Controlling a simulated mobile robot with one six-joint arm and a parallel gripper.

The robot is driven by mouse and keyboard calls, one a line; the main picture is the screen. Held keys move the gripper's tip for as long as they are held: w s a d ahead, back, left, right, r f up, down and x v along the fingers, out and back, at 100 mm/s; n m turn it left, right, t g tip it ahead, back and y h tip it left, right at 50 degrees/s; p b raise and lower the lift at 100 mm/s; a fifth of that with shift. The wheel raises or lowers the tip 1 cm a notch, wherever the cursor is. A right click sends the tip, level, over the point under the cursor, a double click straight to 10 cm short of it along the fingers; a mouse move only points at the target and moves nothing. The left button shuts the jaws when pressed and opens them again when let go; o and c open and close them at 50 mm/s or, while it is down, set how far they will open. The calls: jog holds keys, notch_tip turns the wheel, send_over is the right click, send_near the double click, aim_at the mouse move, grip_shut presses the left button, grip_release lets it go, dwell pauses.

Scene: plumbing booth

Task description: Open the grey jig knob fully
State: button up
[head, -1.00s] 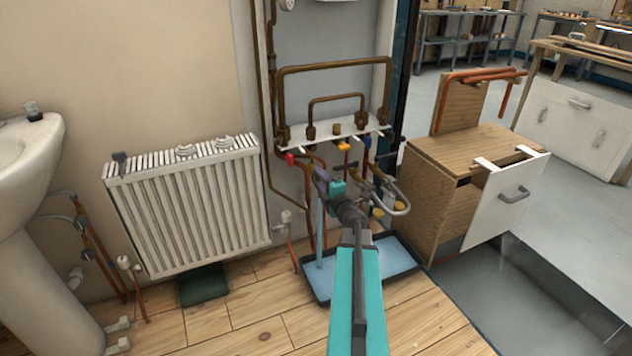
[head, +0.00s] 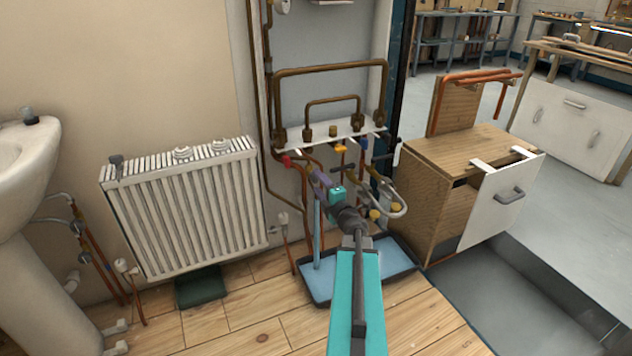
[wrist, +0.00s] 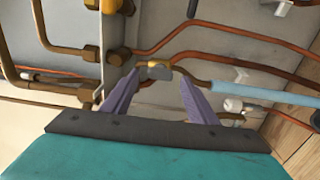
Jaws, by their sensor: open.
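My gripper (wrist: 158,76) is open, with its two purple fingers spread in the wrist view. A small grey piece with a yellow part (wrist: 155,71) shows between the fingertips, on the brass pipework; I take it for the grey jig knob, but its setting is too small to read. I cannot tell whether the fingers touch it. In the head view my gripper (head: 320,178) is in front of the pipes below the white fitting board (head: 325,133). The knob cannot be made out clearly there, and the gripper partly covers that area.
A light blue upright pipe (head: 317,240) stands close to the gripper, over a blue tray (head: 394,270). Copper pipes crowd around the fingers. A radiator (head: 190,210) is on the left and a wooden cabinet (head: 470,147) on the right.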

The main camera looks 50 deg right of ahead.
jog(key=p+v, duration=0.9)
jog(key=v, duration=0.2)
jog(key=shift+p, duration=0.35)
jog(key=shift+s+a, duration=0.1)
dwell(0.4)
dwell(0.5)
